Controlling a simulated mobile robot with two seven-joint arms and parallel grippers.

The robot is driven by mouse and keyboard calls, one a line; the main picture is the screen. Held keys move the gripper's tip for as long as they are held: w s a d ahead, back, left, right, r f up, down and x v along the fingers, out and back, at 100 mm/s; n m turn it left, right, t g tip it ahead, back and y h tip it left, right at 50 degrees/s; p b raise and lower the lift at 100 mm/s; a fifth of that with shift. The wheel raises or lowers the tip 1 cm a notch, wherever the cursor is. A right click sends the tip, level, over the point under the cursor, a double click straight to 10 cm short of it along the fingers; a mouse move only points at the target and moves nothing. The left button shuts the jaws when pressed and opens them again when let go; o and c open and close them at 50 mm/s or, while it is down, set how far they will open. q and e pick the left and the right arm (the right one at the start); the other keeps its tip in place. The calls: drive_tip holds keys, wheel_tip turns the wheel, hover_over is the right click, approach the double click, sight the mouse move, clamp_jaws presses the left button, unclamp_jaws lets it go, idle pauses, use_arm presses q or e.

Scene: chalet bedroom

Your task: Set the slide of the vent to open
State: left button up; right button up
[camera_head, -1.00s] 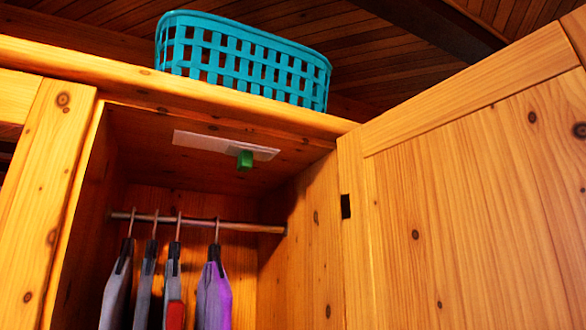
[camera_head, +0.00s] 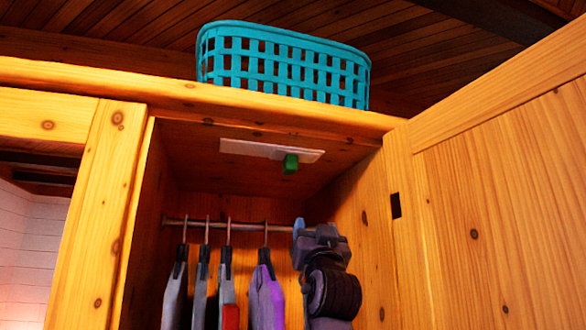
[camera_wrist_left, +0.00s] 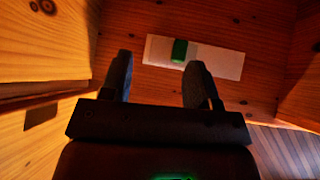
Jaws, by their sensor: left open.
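The vent (camera_head: 245,148) is a pale flat strip on the underside of the wardrobe's top. Its slide is a green knob (camera_head: 290,164) hanging from the strip, right of its middle in the head view. My left gripper (camera_head: 299,228) is inside the wardrobe, below and slightly right of the knob. In the left wrist view the gripper (camera_wrist_left: 160,80) is open and empty, its dark fingers spread. There the green knob (camera_wrist_left: 179,50) shows beyond the fingertips, toward the left part of the strip (camera_wrist_left: 220,62). The gripper does not touch the knob. My right gripper is not in view.
A rail (camera_head: 190,222) with several hangers and clothes (camera_head: 266,300) runs across the wardrobe, left of my arm. The open door (camera_head: 510,200) stands at the right. A teal basket (camera_head: 285,62) sits on top.

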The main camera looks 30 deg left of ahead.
sight(292, 170)
use_arm(q)
drive_tip(key=s+r+n+g+y, duration=0.3)
drive_tip(key=s+r+n, duration=0.1)
drive_tip(key=r, duration=0.3)
drive_tip(key=p+x, duration=0.3)
drive_tip(key=x, duration=0.6)
drive_tip(key=shift+r+p, duration=0.3)
drive_tip(key=shift+r, duration=0.05)
drive_tip(key=shift+w+a+r+m+t, duration=0.3)
drive_tip(key=shift+w+a+r+t, duration=0.05)
drive_tip(key=shift+a+r+t, duration=0.1)
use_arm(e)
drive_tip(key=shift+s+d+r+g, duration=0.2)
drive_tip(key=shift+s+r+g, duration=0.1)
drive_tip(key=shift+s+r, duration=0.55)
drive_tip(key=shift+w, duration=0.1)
